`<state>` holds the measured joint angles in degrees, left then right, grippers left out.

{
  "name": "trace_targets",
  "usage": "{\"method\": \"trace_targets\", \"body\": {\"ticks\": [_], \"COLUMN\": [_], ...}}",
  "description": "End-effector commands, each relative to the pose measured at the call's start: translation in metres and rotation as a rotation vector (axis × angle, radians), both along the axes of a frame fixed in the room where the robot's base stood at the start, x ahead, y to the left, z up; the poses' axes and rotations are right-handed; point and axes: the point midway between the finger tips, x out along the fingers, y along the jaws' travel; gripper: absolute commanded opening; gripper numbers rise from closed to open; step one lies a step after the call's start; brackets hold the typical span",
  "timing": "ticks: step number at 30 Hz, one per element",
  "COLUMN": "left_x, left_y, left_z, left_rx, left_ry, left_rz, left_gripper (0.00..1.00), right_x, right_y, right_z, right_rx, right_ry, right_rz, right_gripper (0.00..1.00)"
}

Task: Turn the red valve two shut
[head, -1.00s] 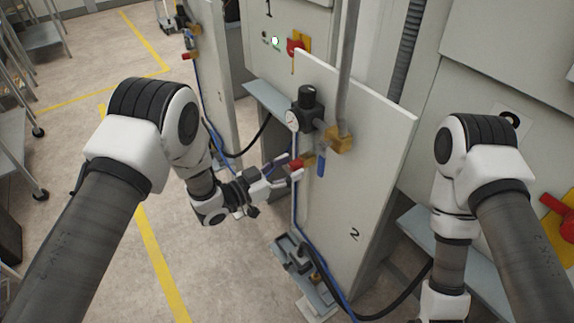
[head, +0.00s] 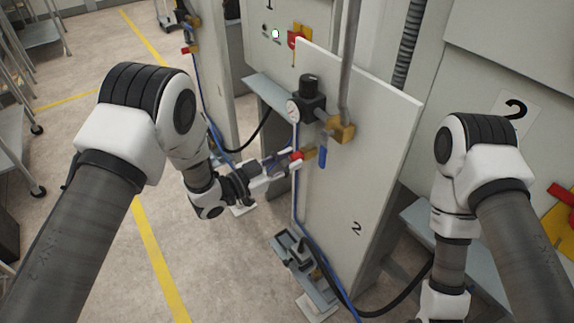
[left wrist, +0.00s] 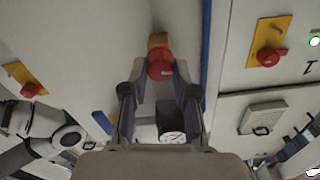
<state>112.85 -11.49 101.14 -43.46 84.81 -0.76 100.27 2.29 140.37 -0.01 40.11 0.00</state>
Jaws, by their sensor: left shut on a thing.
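The small red valve knob (head: 297,156) sits on a brass fitting (head: 309,153) at the left edge of the white panel marked 2 (head: 345,205). My left gripper (head: 290,160) reaches in from the left and is shut on this knob. In the left wrist view, the red knob (left wrist: 160,66) sits between the two fingertips, with its brass body (left wrist: 157,40) behind it. The fingers hide part of the knob's sides. I cannot tell the valve's position from its round shape. My right gripper is out of view below the picture.
A blue lever (head: 322,157) hangs just right of the red knob. A black regulator (head: 309,98) with a round gauge (head: 293,110) is above it. A blue hose (head: 298,215) runs down the panel edge. Open floor (head: 90,220) lies to the left.

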Motion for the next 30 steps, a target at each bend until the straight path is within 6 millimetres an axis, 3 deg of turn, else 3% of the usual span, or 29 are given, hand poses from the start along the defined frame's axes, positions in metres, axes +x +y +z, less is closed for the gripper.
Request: {"method": "trace_targets", "body": {"ticks": [1,17,30], "left_x": [0.000,-0.001,-0.002], "left_y": [-0.001,-0.001,-0.001], "left_z": [-0.006,-0.009,-0.011], "left_rx": [0.022,0.314,0.559], "left_ry": [-0.028,-0.433,-0.772], "left_rz": [-0.001,0.001,0.002], "left_gripper": [0.00,0.00,0.00], "right_x": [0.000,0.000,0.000], "right_y": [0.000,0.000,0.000], "right_z": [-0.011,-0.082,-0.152], "right_rx": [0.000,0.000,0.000], "right_ry": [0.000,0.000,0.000], "right_rz": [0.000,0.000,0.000], "right_gripper": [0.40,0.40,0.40]}}
